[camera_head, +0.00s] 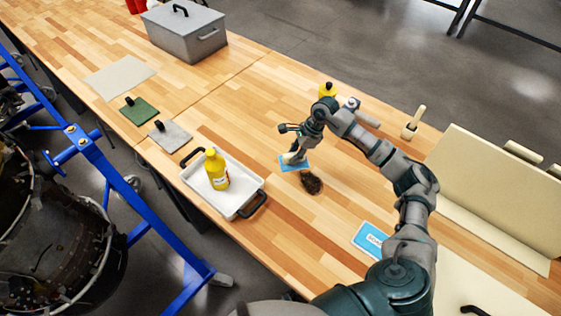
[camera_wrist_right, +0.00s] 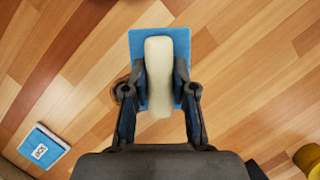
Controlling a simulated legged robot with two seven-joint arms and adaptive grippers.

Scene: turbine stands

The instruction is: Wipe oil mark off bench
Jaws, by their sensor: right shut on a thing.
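A dark oil mark (camera_head: 311,183) lies on the wooden bench (camera_head: 262,215). My right gripper (camera_head: 296,152) is shut on the cream handle of a blue-bottomed wiping pad (camera_head: 284,165). In the right wrist view, both fingers (camera_wrist_right: 160,90) clasp the cream handle (camera_wrist_right: 159,60) over the blue pad (camera_wrist_right: 181,40). The pad is just beside the mark, on its upper left in the head view. I cannot tell whether it touches the bench. A brown patch shows behind the left finger in the wrist view. My left gripper is not in view.
A white tray (camera_head: 251,188) holds a yellow bottle (camera_head: 217,172). A blue packet (camera_head: 370,240) lies right of the mark. Another yellow bottle (camera_head: 327,90) stands behind my right arm. Grey (camera_head: 172,138) and green (camera_head: 139,113) pads and a metal box (camera_head: 187,35) are farther left.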

